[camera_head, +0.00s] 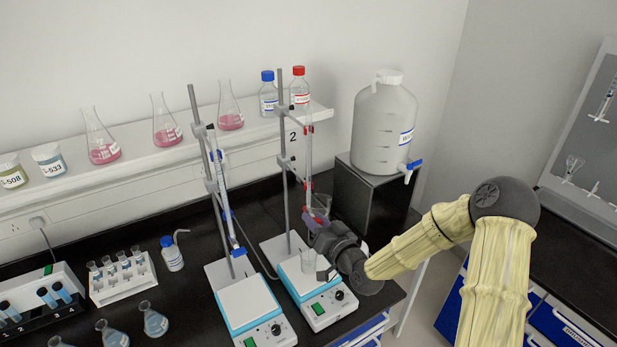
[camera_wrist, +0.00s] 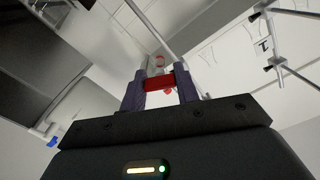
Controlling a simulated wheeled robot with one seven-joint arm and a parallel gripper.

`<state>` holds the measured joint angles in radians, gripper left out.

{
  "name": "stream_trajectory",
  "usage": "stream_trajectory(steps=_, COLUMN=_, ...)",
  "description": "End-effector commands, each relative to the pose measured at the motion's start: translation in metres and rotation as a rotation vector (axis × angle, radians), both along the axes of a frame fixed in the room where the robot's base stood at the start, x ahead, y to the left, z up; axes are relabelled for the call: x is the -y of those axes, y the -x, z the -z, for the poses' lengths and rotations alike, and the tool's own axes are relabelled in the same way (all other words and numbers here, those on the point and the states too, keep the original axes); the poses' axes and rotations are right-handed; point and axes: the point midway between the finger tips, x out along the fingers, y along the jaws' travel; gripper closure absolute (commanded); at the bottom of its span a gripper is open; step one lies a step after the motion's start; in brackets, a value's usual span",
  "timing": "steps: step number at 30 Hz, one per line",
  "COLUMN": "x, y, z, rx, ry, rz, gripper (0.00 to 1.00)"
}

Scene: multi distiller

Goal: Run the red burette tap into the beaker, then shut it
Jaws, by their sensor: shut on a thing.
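The red-marked burette (camera_head: 308,150) is clamped upright on the right stand, above the right stirrer plate (camera_head: 318,308). My gripper (camera_head: 314,221) is at the burette's lower end. In the wrist view, its fingers (camera_wrist: 160,85) are shut on the red tap (camera_wrist: 159,81), which lies crosswise between them. The head view shows only a little red there, with my gripper hiding the rest. A clear beaker (camera_head: 308,260) stands on the right stirrer plate, below the tap. I cannot tell whether liquid is flowing or how full the beaker is.
A blue-tapped burette (camera_head: 222,175) stands over the left stirrer plate (camera_head: 246,302). A large carboy (camera_head: 382,128) sits on a black box (camera_head: 367,200) behind my gripper. A wash bottle (camera_head: 172,256) and a tube rack (camera_head: 123,280) stand farther left.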

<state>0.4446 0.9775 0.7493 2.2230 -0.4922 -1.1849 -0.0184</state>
Motion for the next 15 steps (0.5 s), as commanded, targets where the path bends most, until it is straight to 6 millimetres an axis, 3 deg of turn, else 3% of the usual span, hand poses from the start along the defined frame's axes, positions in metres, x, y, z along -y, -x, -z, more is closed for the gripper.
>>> stream_trajectory(steps=9, x=-0.0006, y=0.0002, z=0.0041, rx=0.136, ry=0.199, rz=-0.001, gripper=0.9)
stream_trajectory(steps=15, x=0.0005, y=-0.0001, z=0.0004, rx=0.164, ry=0.244, rz=0.001, gripper=0.9)
